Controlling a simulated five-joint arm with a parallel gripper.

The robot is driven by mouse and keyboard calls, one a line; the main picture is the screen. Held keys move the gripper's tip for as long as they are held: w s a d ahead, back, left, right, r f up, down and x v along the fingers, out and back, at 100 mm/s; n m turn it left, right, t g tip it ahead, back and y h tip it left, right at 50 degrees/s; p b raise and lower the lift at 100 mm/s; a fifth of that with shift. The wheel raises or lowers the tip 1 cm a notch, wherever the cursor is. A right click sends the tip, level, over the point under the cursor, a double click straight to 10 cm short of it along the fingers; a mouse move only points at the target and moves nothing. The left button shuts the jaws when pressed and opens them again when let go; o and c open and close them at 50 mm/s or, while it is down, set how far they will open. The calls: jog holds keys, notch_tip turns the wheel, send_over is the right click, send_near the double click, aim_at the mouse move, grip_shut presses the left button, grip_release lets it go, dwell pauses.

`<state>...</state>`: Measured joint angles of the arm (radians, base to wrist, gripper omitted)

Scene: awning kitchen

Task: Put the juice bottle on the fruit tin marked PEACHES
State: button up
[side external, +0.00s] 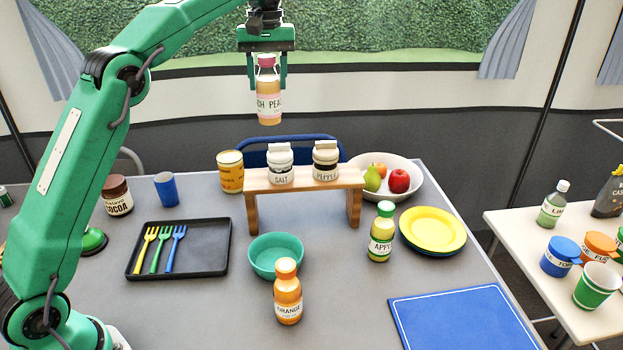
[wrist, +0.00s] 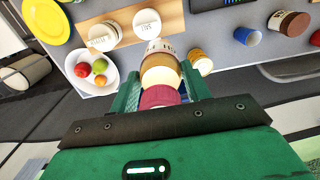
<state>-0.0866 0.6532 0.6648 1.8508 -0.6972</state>
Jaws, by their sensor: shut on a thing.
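My gripper (side external: 268,82) is shut on a juice bottle (side external: 269,105) with a peach-coloured body, a dark pink cap and a label partly reading "CH PEA". It hangs upright, high above the back of the table. In the wrist view the bottle (wrist: 161,72) sits between the fingers. A yellow-orange tin (side external: 231,172) stands at the table's back, left of the wooden shelf, below and left of the bottle; its lettering is too small to read. It also shows in the wrist view (wrist: 201,63), beside the bottle. An orange bottle (side external: 288,293) and an apple bottle (side external: 381,233) stand on the table.
A wooden shelf (side external: 300,184) bearing salt and pepper jars stands right of the tin. A fruit bowl (side external: 408,168) is farther right. A blue cup (side external: 166,190), cocoa jar (side external: 117,196) and black tray (side external: 205,262) lie left. A teal bowl (side external: 276,256) is in front.

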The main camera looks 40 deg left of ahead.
jog(key=a+n, duration=0.2)
jog(key=a, duration=0.6)
jog(key=shift+f, duration=2.75)
jog(key=w+a+f, duration=0.1)
jog(key=a+f, duration=0.6)
jog(key=a, duration=0.4)
jog(key=shift+w+a, duration=0.25)
jog(key=shift+w, duration=0.1)
jog(key=shift+f, duration=2)
jog(key=shift+f, duration=0.1)
